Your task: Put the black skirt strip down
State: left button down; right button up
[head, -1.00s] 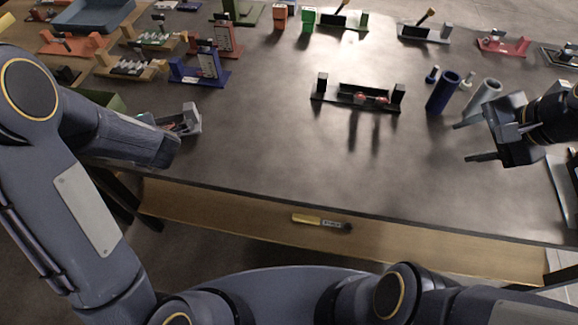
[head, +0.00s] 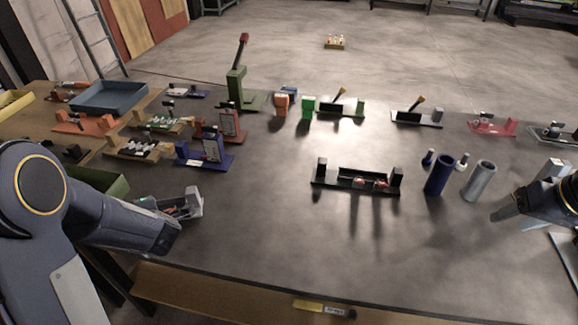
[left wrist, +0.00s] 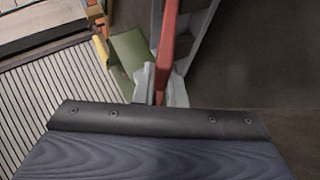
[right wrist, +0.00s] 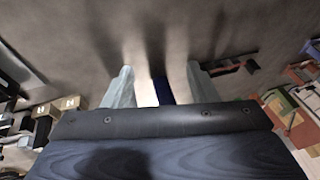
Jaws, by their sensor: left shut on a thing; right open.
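My left gripper (left wrist: 158,88) is shut on a red bar (left wrist: 168,40), seen between its fingertips in the left wrist view. In the head view its fingers are hidden by my arm, beside a grey holder (head: 188,204) at the table's left. No separate black skirt strip can be made out in this gripper. A long black piece (head: 363,173) stands between two posts of a black fixture (head: 335,184) mid-table; I cannot tell whether it is the strip. My right gripper (right wrist: 160,85) is open and empty at the right, its fingers apart.
A blue cylinder (head: 438,176) and a grey cylinder (head: 479,181) stand left of my right gripper. Several coloured fixtures, including a blue one (head: 206,153), crowd the left and back. A yellow-handled tool (head: 322,307) lies at the front. The table's middle front is clear.

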jog(key=s+d+f+g+h, duration=0.1)
jog(key=s+d+f, duration=0.15)
jog(key=d, duration=0.65)
jog(key=s+d+f+g, duration=0.15)
jog(key=s+d, duration=0.25)
jog(key=d, duration=0.6)
jog(key=s+d+f+g, duration=0.2)
jog(key=s+d+f, duration=0.2)
jog(key=s+d, duration=0.55)
jog(key=shift+h, duration=0.3)
jog(key=f, duration=0.4)
jog(key=s+f, duration=0.1)
jog(key=f, duration=0.1)
jog(key=shift+d, duration=0.1)
jog(key=shift+d+f, duration=0.15)
jog(key=shift+f, duration=3)
grip_shut()
